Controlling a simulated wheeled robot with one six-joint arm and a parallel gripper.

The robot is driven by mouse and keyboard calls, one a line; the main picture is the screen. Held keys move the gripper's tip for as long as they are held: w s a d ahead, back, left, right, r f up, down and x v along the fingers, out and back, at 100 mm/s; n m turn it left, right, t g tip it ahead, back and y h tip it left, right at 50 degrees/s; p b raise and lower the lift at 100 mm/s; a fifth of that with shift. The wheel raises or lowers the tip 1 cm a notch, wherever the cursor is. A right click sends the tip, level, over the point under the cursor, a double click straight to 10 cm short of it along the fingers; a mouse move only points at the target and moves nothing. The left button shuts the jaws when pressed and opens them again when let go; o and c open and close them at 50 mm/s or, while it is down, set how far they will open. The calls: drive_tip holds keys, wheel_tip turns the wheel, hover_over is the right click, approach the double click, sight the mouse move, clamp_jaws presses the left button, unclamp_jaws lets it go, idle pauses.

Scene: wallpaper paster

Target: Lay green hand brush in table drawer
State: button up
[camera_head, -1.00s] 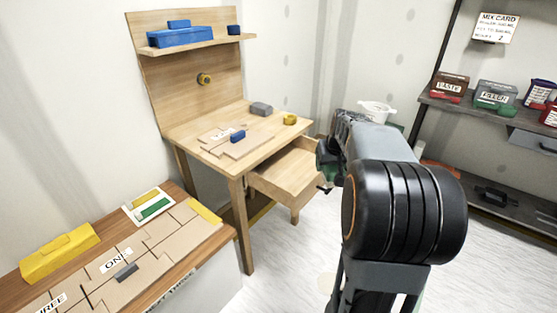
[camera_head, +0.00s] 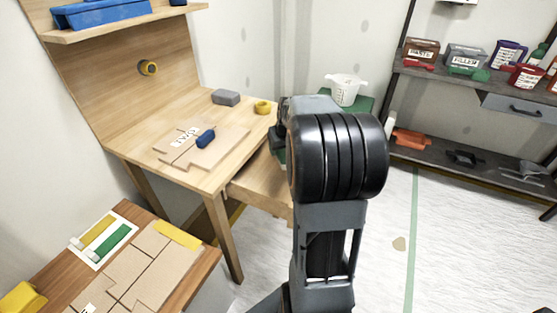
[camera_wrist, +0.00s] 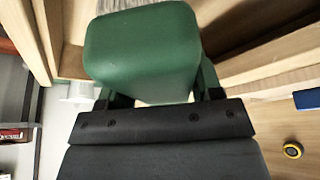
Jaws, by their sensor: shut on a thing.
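The green hand brush (camera_wrist: 140,48) fills the top middle of the wrist view, with its smooth rounded green body facing the camera. My gripper (camera_wrist: 160,97) is shut on it, a finger on either side. In the head view my arm hides most of the gripper and brush; only a dark green bit shows left of the arm. The table drawer (camera_head: 258,187) is pulled out under the wooden table (camera_head: 215,168), and my arm covers its right part. Wooden boards flank the brush in the wrist view. I cannot tell whether the brush touches the drawer.
A lower bench (camera_head: 205,262) stands front left. A white bucket (camera_head: 344,90) and a shelf rack (camera_head: 470,160) are behind.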

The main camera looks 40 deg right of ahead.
wheel_tip(320, 180, down, 6)
drive_tip(key=shift+f+b, duration=0.2)
drive_tip(key=shift+b, duration=0.55)
drive_tip(key=shift+w+d, duration=0.25)
drive_tip(key=shift+w, duration=0.1)
drive_tip(key=shift+w+d+f+b, duration=0.25)
drive_tip(key=shift+w+d+b, duration=0.05)
drive_tip(key=shift+w+d, duration=0.3)
drive_tip(key=shift+w+d+f+b, duration=0.2)
drive_tip(key=shift+w+d+b, duration=0.1)
drive_tip(key=shift+w+d, duration=0.25)
drive_tip(key=shift+a+f, duration=0.1)
drive_tip(key=shift+f, duration=0.2)
drive_tip(key=o, duration=0.9)
drive_tip(key=shift+o, duration=0.2)
drive_tip(key=shift+r, duration=0.1)
